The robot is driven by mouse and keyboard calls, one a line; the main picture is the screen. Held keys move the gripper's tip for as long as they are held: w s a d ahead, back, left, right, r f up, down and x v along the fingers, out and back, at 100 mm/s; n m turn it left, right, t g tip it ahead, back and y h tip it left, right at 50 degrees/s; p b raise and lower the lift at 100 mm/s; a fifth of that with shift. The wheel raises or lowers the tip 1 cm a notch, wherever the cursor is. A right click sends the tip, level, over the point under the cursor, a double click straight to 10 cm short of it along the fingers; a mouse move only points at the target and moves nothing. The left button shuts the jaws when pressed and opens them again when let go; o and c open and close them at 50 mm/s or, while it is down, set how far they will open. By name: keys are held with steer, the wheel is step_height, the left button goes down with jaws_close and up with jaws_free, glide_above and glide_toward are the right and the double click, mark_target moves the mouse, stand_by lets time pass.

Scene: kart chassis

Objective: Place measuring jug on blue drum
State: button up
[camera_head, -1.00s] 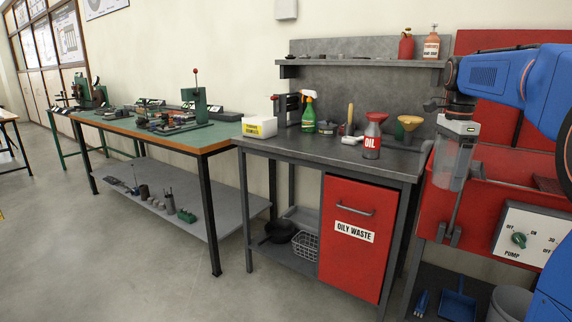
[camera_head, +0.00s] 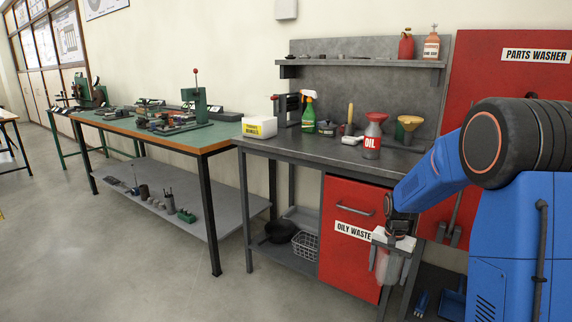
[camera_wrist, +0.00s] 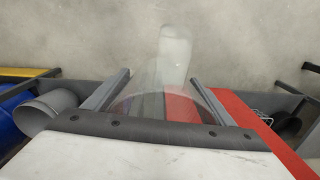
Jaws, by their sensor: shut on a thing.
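The measuring jug (camera_head: 388,270) is a clear, see-through vessel. My gripper (camera_head: 391,262) is shut on it and holds it low, in front of the bench by the red oily waste door. In the wrist view the jug (camera_wrist: 172,62) shows faintly between the two grey fingers of my gripper (camera_wrist: 160,80), with floor behind it. I cannot make out a blue drum in the head view. A blue patch at the left edge of the wrist view is too cut off to name.
The red oily waste cabinet (camera_head: 345,270) is close behind my gripper. A green-topped table (camera_head: 120,128) stands left. Floor at front left is clear.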

steer(key=w+a+f+n, duration=0.1)
steer(key=a+f+n, duration=0.1)
steer(key=f, duration=0.6)
steer(key=w+a+f+n, duration=0.1)
steer(key=a+f+n, duration=0.1)
steer(key=f, duration=0.7)
steer(key=w+a+f+n, duration=0.1)
steer(key=w+f+n, duration=0.1)
steer(key=f, duration=0.6)
steer(key=shift+a+f+n, duration=0.4)
steer(key=shift+n, duration=0.4)
